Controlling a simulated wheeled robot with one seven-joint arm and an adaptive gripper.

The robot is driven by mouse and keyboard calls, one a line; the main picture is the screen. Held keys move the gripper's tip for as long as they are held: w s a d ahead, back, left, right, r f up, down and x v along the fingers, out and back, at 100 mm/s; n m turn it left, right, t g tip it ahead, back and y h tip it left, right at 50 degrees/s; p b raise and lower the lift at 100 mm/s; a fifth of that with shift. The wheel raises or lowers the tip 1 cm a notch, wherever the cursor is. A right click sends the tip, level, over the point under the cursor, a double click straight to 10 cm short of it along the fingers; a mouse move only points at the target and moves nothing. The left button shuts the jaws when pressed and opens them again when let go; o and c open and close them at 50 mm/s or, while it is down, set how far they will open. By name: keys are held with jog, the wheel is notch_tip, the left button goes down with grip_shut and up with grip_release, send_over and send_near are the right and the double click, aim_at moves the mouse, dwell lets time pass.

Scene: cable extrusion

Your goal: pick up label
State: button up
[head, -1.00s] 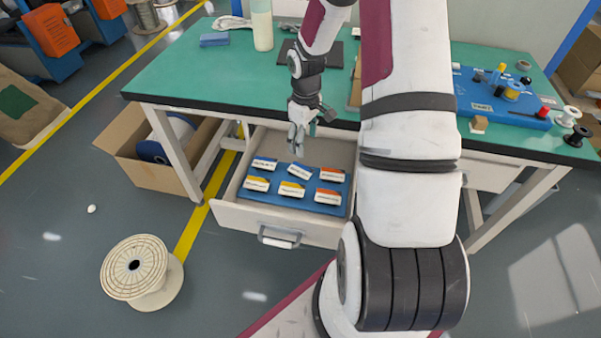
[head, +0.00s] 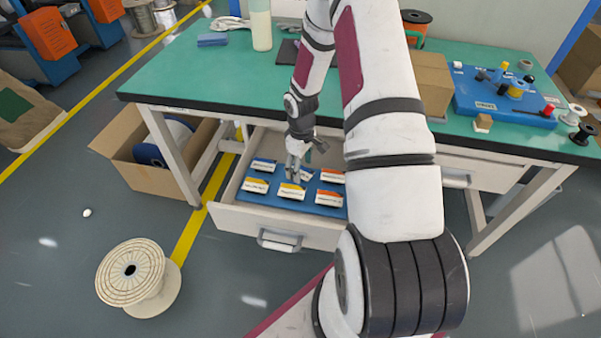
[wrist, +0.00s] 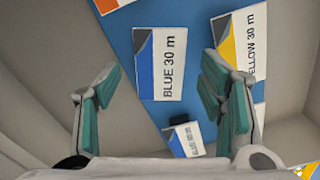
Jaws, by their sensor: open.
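Several small white labels with coloured corners lie in two rows on a blue mat (head: 236,196) in the open drawer (head: 270,222). My gripper (head: 295,175) is open and empty, low over the middle label of the back row, which it partly hides. In the wrist view a label reading "BLUE 30 m" (wrist: 161,65) lies between the two fingers, apart from both. A label reading "YELLOW 30 m" (wrist: 241,48) lies to the right, partly hidden by the right finger. A smaller-looking blue-cornered label (wrist: 187,138) shows below, its print hard to read.
The green table (head: 210,85) overhangs the drawer's back. A cardboard box (head: 150,175) stands left of the drawer and a cable spool (head: 135,275) is on the floor. The drawer walls are close around the mat. A blue board (head: 490,100) with coloured parts is on the table.

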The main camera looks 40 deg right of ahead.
jog(key=shift+f, duration=0.25)
dwell(0.6)
jog(key=c, duration=0.8)
